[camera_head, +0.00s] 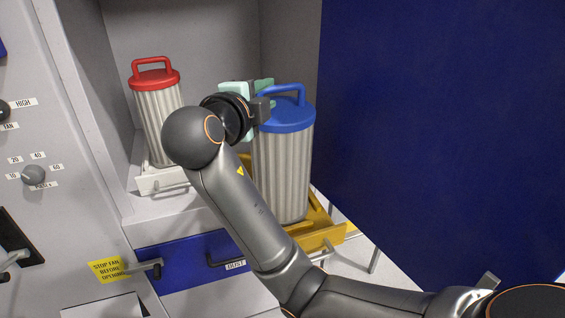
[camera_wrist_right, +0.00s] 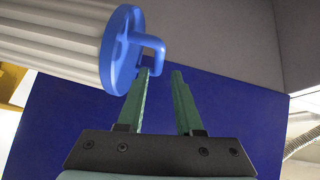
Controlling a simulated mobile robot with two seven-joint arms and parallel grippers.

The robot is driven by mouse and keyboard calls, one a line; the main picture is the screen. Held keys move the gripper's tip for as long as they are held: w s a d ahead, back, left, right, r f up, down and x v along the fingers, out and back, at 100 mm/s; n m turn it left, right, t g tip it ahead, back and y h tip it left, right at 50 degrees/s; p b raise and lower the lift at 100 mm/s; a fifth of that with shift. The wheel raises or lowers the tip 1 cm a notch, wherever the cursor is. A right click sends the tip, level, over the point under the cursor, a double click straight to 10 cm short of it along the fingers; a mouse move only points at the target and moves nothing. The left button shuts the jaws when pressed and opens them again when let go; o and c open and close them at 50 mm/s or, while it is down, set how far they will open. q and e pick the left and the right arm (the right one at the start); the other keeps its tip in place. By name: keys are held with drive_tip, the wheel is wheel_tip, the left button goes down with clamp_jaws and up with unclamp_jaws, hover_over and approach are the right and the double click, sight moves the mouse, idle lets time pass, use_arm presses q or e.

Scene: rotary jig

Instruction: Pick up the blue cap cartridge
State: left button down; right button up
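The blue cap cartridge (camera_head: 283,170) stands upright on a yellow tray (camera_head: 325,236), a pleated pale cylinder under a blue lid with a loop handle. My right gripper (camera_head: 260,88) is at the lid's upper left in the head view, beside the handle. In the right wrist view, the fingers (camera_wrist_right: 161,72) are apart with nothing visible between them. The blue handle (camera_wrist_right: 155,52) shows just beyond the left fingertip there; I cannot tell if they touch. My right arm hides part of the cartridge's left side. My left gripper is not in view.
A red cap cartridge (camera_head: 160,120) stands on a white tray (camera_head: 163,182) at left inside the cabinet. A large blue panel (camera_head: 440,130) closes off the right. A blue dust drawer (camera_head: 185,262) and a control panel with knobs (camera_head: 33,175) are below and left.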

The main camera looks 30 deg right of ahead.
sight(281, 85)
drive_tip(key=p+x, duration=0.1)
drive_tip(key=x, duration=0.9)
drive_tip(key=shift+w+d+f, duration=0.15)
drive_tip(key=shift+w+d, duration=0.05)
drive_tip(key=shift+d, duration=0.15)
drive_tip(key=shift+c, duration=0.2)
clamp_jaws()
idle(0.7)
drive_tip(key=shift+r, duration=0.2)
